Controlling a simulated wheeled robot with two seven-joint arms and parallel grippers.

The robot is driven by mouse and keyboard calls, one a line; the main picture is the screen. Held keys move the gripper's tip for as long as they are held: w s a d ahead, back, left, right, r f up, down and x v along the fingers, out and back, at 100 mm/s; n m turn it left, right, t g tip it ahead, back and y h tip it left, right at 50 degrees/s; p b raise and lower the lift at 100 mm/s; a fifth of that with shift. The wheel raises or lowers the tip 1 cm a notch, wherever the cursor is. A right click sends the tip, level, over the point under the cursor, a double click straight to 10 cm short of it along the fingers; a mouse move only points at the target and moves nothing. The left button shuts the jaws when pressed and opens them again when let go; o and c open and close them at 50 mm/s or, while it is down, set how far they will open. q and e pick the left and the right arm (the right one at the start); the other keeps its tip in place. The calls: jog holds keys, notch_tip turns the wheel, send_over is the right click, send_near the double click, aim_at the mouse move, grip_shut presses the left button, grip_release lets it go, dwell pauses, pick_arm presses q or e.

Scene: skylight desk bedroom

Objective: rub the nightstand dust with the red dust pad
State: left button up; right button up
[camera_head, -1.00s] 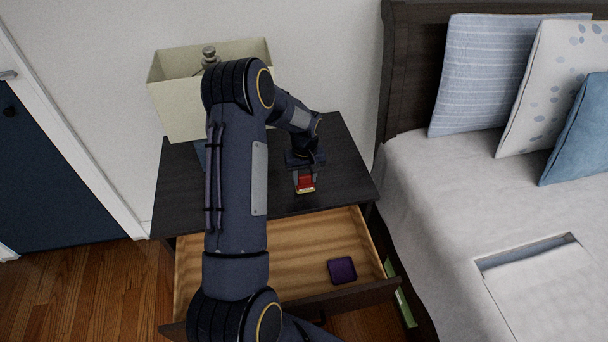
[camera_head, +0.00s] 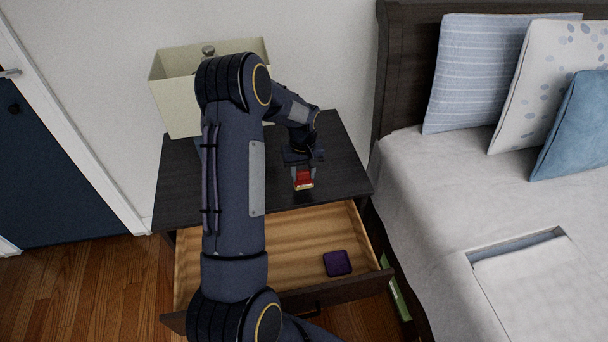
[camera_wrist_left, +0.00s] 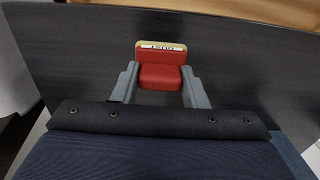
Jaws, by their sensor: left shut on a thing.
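The red dust pad (camera_head: 303,177), with a tan edge, is between the fingers of my left gripper (camera_head: 303,172), which is shut on it. In the left wrist view the red pad (camera_wrist_left: 161,67) shows a white label on its tan edge, with a grey finger on each side. The pad is over the dark nightstand top (camera_head: 343,165), near its front edge; I cannot tell whether it touches the surface. No dust can be made out on the top. My right gripper is not in view.
The nightstand drawer (camera_head: 290,240) is pulled open, with a small purple box (camera_head: 338,263) inside. A lamp with a cream shade (camera_head: 176,105) stands at the back left, partly behind my arm. The bed (camera_head: 425,200) is close on the right.

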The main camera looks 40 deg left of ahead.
pick_arm(q)
notch_tip(320, 180, up, 2)
jog(key=shift+d+r+p, duration=0.1)
jog(key=shift+r+p, duration=0.05)
jog(key=shift+p, duration=0.3)
jog(key=shift+r+p, duration=0.75)
jog(key=shift+r, duration=0.55)
